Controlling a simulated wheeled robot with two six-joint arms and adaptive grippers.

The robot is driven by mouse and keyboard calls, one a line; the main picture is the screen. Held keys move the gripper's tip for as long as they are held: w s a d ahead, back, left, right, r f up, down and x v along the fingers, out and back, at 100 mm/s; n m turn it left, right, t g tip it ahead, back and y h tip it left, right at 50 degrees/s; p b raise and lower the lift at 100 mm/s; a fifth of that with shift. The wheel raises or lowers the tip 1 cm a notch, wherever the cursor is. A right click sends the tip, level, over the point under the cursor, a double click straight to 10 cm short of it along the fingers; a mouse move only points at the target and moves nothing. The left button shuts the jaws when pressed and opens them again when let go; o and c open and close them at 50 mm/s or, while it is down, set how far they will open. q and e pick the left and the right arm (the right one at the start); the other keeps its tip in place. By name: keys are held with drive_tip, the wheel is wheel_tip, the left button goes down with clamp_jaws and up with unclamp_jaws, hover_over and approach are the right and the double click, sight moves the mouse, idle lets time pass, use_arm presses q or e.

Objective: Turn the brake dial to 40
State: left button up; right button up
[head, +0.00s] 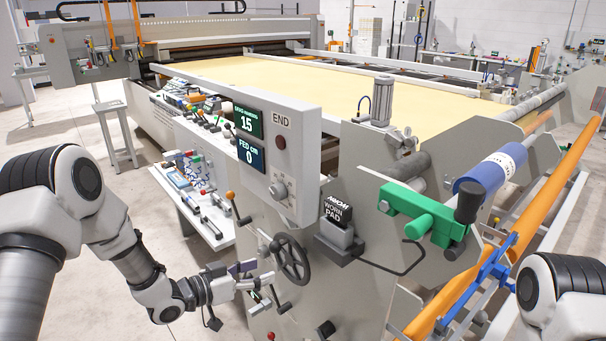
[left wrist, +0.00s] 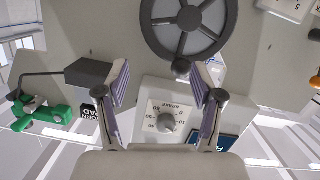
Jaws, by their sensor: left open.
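The brake dial (head: 279,189) is a grey knob on a pale scale plate, low on the grey control box. In the left wrist view the dial (left wrist: 167,122) shows between my fingers, upside down, with numbers around it; its exact setting is too small to read. My left gripper (head: 258,275) is open and empty, below the dial in the head view and beside the handwheel (head: 291,258). It is apart from the dial. The upper display (head: 247,121) reads 15 and the lower display (head: 251,154) reads 0. My right gripper is out of view.
The spoked handwheel (left wrist: 184,27) lies close to my fingertips in the wrist view. An orange-knobbed lever (head: 232,198) stands left of the dial. A dark block marked WORN PAD (head: 337,213) and a green clamp (head: 420,212) are to the right. A tool shelf (head: 212,232) is at the left.

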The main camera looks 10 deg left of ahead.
use_arm(q)
drive_tip(key=m+t+p, duration=0.1)
drive_tip(key=t+p, duration=0.1)
approach(274, 196)
drive_tip(key=w, duration=0.2)
drive_tip(key=shift+h, duration=0.4)
drive_tip(key=x, duration=0.2)
drive_tip(key=p+x, duration=0.1)
drive_tip(key=x, duration=0.4)
drive_tip(key=shift+s+d+f, duration=0.1)
drive_tip(key=shift+d+f, duration=0.05)
drive_tip(key=shift+d, duration=0.35)
drive_tip(key=shift+w+d, duration=0.2)
drive_tip(key=shift+d, duration=0.05)
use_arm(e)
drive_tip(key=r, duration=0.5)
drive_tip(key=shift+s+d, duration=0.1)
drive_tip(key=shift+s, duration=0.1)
use_arm(q)
drive_tip(key=shift+c, duration=0.3)
drive_tip(key=c, duration=1.1)
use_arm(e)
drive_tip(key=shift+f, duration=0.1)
